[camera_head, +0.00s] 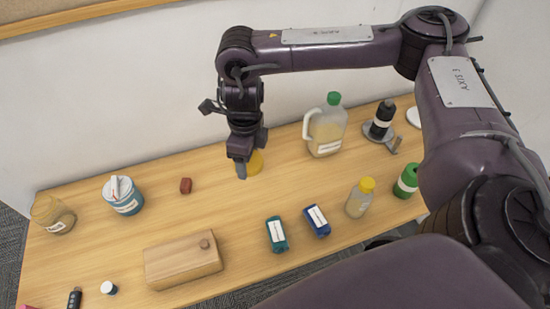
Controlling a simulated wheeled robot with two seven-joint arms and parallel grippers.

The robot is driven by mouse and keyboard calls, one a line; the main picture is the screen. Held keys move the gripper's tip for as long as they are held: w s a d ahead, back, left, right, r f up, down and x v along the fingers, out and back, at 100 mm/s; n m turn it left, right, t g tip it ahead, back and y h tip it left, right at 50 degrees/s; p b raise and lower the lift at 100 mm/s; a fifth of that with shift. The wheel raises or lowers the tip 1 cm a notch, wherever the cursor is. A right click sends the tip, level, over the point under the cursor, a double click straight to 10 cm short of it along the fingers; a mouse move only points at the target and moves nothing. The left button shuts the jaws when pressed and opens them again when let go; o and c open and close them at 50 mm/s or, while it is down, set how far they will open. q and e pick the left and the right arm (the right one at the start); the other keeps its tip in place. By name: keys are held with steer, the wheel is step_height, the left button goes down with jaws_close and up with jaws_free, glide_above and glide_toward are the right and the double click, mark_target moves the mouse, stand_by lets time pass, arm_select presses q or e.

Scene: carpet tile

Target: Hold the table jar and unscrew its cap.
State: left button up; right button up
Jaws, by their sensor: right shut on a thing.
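My right gripper (243,172) reaches down over the middle back of the table and is shut on a yellow, round, cap-like thing (256,163). The gripper and wrist hide part of it, and I cannot tell whether a jar is under it. A squat jar (60,223) with a yellow-tan upper part and a white label stands upright at the far left of the table, apart from my gripper. I cannot tell whether a cap sits on it. My left gripper is not in view.
A blue-white tin (125,199), a red block (186,186) and a wooden box (182,265) stand left. A green-capped jug (327,128), a yellow-capped bottle (358,199), two small blue-green containers (277,235) and a green-topped container (406,183) stand right. The table (225,215) is bare mid-front.

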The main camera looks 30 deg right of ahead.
steer(key=d+m, duration=0.1)
steer(key=m, duration=0.1)
steer(key=d+m+p, duration=0.1)
steer(key=m, duration=0.1)
steer(key=shift+r, duration=0.1)
steer(key=shift+d+f+m, duration=0.2)
steer(key=shift+m, duration=1)
steer(key=b, duration=0.4)
glide_above(260, 201)
step_height(260, 201, down, 16)
steer(key=shift+f, duration=0.1)
step_height(260, 201, down, 3)
steer(key=shift+f+b, duration=0.15)
steer(key=shift+b, duration=0.9)
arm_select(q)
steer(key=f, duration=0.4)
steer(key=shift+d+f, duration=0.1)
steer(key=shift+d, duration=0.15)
arm_select(e)
steer(key=shift+f, duration=0.2)
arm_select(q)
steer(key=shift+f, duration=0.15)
arm_select(e)
steer(key=shift+f, duration=0.1)
steer(key=shift+f, duration=0.15)
steer(key=o, duration=1.1)
